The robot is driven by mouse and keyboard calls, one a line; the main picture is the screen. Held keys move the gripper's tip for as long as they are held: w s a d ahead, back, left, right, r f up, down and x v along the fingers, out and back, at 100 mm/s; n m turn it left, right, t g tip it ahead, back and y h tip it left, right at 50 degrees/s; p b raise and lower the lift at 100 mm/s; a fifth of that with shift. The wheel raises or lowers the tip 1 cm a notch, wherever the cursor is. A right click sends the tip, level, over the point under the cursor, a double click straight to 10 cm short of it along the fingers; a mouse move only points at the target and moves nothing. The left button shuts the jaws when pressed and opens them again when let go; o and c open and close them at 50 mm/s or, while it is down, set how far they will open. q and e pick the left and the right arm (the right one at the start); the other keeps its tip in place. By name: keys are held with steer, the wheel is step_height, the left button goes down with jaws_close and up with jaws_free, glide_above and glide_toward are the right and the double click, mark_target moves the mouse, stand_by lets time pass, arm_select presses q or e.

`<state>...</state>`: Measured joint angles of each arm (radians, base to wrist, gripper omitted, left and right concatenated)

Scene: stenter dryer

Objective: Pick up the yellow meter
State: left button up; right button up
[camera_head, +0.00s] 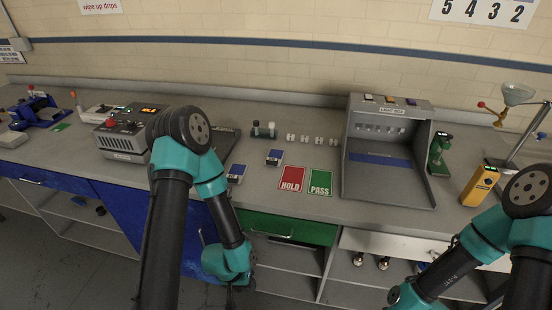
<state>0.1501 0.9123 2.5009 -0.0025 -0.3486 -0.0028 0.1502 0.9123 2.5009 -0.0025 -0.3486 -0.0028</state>
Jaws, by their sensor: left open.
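The yellow meter (480,186) stands upright, slightly tilted in the picture, near the front edge of the bench at the right. It has a small dark display near its top. My right arm's elbow is just in front and to the right of it, apart from it in the picture. My right forearm reaches down to the lower edge, and its gripper is out of the picture. My left gripper (240,292) hangs low in front of the bench cabinets, far left of the meter. It is open, small and dark, with nothing visible in it.
A grey light box (390,150) stands left of the meter, with a green instrument (438,153) between them. A stand with a funnel (518,95) is behind the meter. The red HOLD card (291,178) and green PASS card (320,181) lie mid-bench. A grey machine (128,133) is at left.

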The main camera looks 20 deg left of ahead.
stand_by(0.3)
steer(key=o, duration=0.8)
steer(key=shift+o, duration=0.2)
